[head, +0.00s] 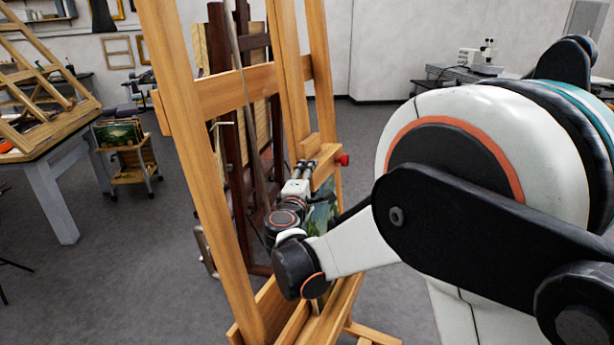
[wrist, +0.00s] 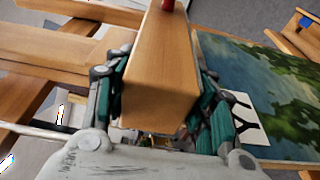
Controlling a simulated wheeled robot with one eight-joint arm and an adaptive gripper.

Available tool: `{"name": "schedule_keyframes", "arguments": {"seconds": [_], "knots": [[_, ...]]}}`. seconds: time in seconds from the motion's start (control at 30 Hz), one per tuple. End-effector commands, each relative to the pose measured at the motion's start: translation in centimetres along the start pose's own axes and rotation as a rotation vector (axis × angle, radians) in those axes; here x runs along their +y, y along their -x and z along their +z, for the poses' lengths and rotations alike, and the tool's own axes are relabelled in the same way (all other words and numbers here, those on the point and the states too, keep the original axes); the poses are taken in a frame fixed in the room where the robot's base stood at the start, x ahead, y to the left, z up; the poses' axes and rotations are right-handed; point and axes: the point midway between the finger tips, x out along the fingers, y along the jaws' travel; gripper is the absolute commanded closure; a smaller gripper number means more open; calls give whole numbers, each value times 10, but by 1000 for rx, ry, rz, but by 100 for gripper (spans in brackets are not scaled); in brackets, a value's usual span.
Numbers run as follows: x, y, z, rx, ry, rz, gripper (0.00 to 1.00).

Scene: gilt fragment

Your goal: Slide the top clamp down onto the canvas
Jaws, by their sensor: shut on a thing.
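The top clamp is a wooden block (wrist: 160,65) with a red knob (wrist: 168,5). In the head view the clamp (head: 327,165) sits on the easel's central mast, its red knob (head: 343,160) on the right. My gripper (wrist: 160,110) is shut on the block, with teal-padded fingers on either side. It also shows in the head view (head: 304,170). The canvas, a green and blue landscape (wrist: 275,85), lies beside the right finger in the wrist view. In the head view the canvas (head: 320,215) is below the clamp, partly hidden by my arm. I cannot tell whether clamp and canvas touch.
The wooden easel's left upright (head: 190,150) and crossbar (head: 238,90) stand close to my arm. A darker easel (head: 240,130) stands behind. A work table (head: 52,160) and a small cart with paintings (head: 127,160) are at left. Grey floor is open between them.

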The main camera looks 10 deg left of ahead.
Motion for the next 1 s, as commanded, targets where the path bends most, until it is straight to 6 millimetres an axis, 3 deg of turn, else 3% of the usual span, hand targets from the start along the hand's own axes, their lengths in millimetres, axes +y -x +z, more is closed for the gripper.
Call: {"name": "schedule_keyframes", "arguments": {"seconds": [0.27, 0.3, 0.33, 0.77, 1.0], "knots": [[1, 0, 0, -1, 1, 0, 92], [1, 0, 0, -1, 1, 0, 43], [1, 0, 0, -1, 0, 0, 36], [0, 4, 0, 0, 0, 0, 34], [1, 41, -1, 2, 0, 0, 34]]}}
